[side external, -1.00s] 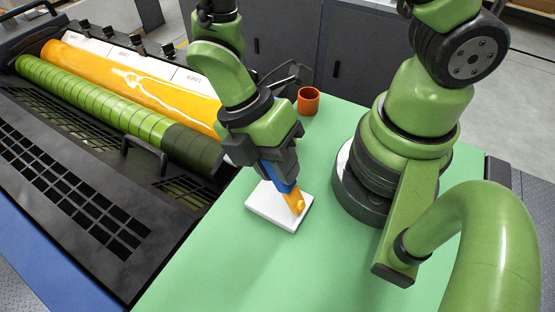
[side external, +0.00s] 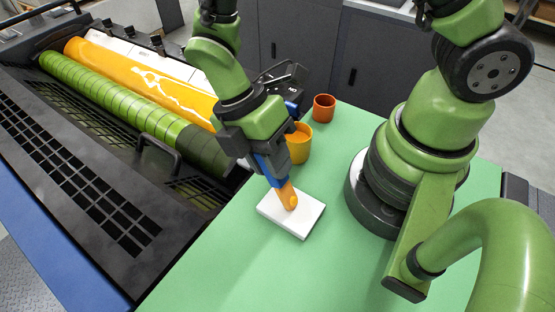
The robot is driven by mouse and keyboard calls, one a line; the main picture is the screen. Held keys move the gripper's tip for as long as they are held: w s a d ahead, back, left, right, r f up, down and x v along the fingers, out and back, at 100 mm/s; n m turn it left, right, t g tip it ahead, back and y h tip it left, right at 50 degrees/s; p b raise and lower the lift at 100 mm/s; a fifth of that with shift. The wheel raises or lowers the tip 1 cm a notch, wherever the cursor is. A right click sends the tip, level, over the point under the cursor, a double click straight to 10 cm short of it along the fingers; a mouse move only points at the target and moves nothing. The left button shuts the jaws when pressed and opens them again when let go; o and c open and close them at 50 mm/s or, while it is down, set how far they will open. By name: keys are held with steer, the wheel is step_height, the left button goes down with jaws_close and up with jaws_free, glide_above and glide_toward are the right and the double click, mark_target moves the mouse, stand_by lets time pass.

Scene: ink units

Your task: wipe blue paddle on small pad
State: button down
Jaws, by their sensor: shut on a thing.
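My gripper (side external: 262,160) is shut on the blue paddle (side external: 274,172) and points it down. The paddle's lower end is coated in orange ink and rests against or just above the small pad; I cannot tell which. The small pad (side external: 305,222) is a white square slab lying on the green table top. The paddle's orange tip is over the pad's upper left part. The pad's visible surface looks clean and white.
A yellow-orange cup (side external: 299,150) with orange ink stands just behind my gripper. A red-orange cup (side external: 324,108) stands farther back. The ink unit (side external: 130,85), with orange and green rollers, fills the left. The green table (side external: 240,265) is clear in front.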

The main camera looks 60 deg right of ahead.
mark_target(290, 194)
steer(key=shift+w+r, duration=0.1)
steer(key=shift+w, duration=0.55)
steer(key=shift+s, duration=2.35)
steer(key=shift+w, duration=3.15)
steer(key=shift+s, duration=3.2)
steer(key=shift+r, duration=3)
steer(key=w+d+r+m+t+y, duration=0.2)
steer(key=w+d+m, duration=0.4)
steer(key=m, duration=0.3)
steer(key=w+d+r+m+t+y, duration=0.1)
steer(key=w+d+m+t+y, duration=0.2)
steer(key=w+d+m, duration=0.3)
steer(key=w+m, duration=0.1)
steer(key=m, duration=0.2)
steer(key=shift+d+r, duration=0.2)
steer(key=shift+r, duration=0.15)
